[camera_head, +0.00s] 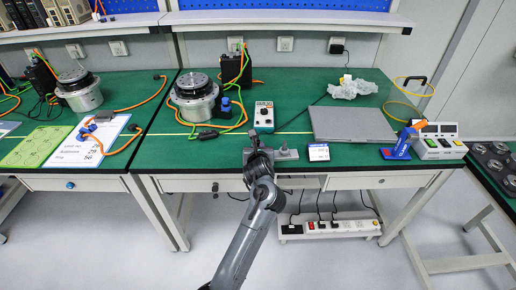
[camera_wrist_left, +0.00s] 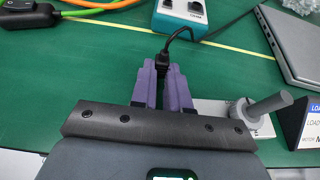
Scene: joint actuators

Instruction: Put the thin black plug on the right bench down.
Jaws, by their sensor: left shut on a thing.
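My left gripper (camera_head: 256,145) reaches in over the front edge of the right bench (camera_head: 345,155), which has a green top. In the left wrist view, the left gripper (camera_wrist_left: 162,88) has its two purple fingers shut on the thin black plug (camera_wrist_left: 160,68). The plug sits between the fingertips, and its black cable curves up and to the right. Its lower part is hidden between the fingers. I cannot tell whether the plug touches the bench. My right gripper is not in view.
A blue-and-white meter box (camera_head: 264,116) stands just beyond the gripper. A grey metal fixture (camera_head: 287,154) with a knob is close on the right. A small display sign (camera_head: 318,152) and grey laptop-like panel (camera_head: 352,124) are farther right. A round actuator (camera_head: 195,97) stands left.

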